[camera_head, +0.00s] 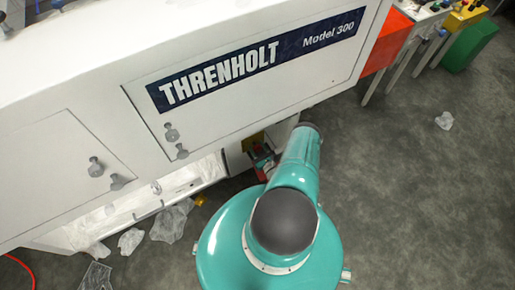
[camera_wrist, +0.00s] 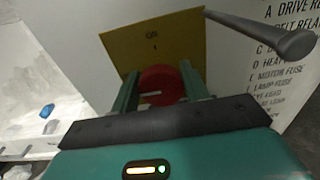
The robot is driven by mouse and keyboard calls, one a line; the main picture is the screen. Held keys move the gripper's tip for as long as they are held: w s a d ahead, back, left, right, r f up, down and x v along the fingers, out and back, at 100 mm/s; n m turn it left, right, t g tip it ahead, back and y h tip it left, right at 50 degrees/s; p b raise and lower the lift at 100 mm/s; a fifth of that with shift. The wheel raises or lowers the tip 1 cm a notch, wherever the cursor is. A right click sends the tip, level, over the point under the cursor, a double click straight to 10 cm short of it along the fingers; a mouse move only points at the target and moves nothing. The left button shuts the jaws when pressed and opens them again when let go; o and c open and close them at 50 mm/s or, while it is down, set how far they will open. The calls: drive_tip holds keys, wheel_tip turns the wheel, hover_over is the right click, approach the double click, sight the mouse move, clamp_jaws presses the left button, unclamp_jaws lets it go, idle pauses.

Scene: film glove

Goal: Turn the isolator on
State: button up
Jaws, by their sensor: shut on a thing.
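The isolator is a round red knob (camera_wrist: 158,84) on a yellow plate (camera_wrist: 146,44) in the wrist view. The plate bears small lettering that seems to read "ON" with a mark under it. A pale line shows on the knob, lying roughly level. My gripper (camera_wrist: 160,88) has its two green fingers on either side of the knob, shut on it. The knob's lower part is hidden by the gripper body. In the head view my arm covers most of this spot, and only a small red and dark patch (camera_head: 261,155) shows under the white machine.
A white machine marked THRENHOLT Model 300 (camera_head: 240,80) fills the upper left. A grey rod (camera_wrist: 265,35) juts out close to the right of the plate. Crumpled clear film (camera_head: 170,222) lies on the floor at left. Grey floor (camera_head: 430,200) at right is mostly open.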

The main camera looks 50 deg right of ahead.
drive_tip(key=m, duration=0.3)
drive_tip(key=shift+m, duration=0.3)
drive_tip(key=m, duration=0.3)
drive_tip(key=shift+d+m, duration=0.15)
drive_tip(key=shift+m, duration=0.15)
drive_tip(key=m, duration=0.6)
drive_tip(key=shift+f, duration=0.15)
drive_tip(key=shift+w+d+m, duration=0.1)
drive_tip(key=shift+m, duration=0.7)
drive_tip(key=o, duration=1)
